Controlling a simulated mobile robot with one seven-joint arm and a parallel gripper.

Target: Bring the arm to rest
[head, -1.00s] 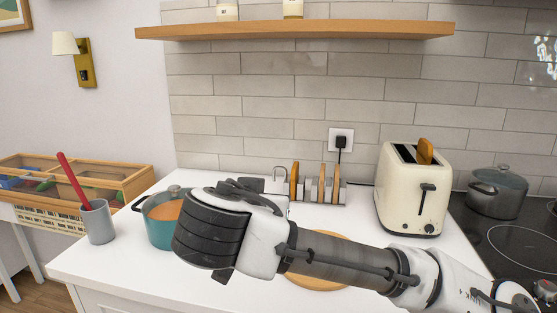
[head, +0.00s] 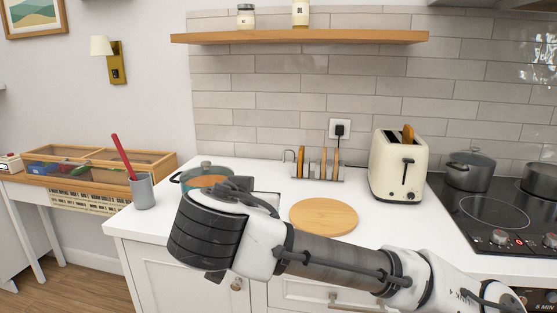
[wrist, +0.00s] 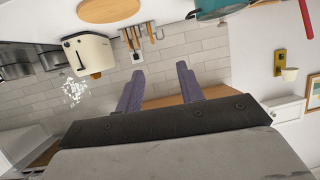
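My arm (head: 340,260) stretches from the lower right across the front of the counter in the head view, with the hand end at the left in front of the teal pot (head: 200,186). In the wrist view my gripper (wrist: 159,84) has its two purple-grey fingers clearly apart, with nothing between them. That view is upside down, with the tiled wall and shelf behind the fingers. In the head view the fingers are mostly hidden by the hand.
A hob (head: 495,215) with pots is at right. A shelf (head: 300,37) hangs above.

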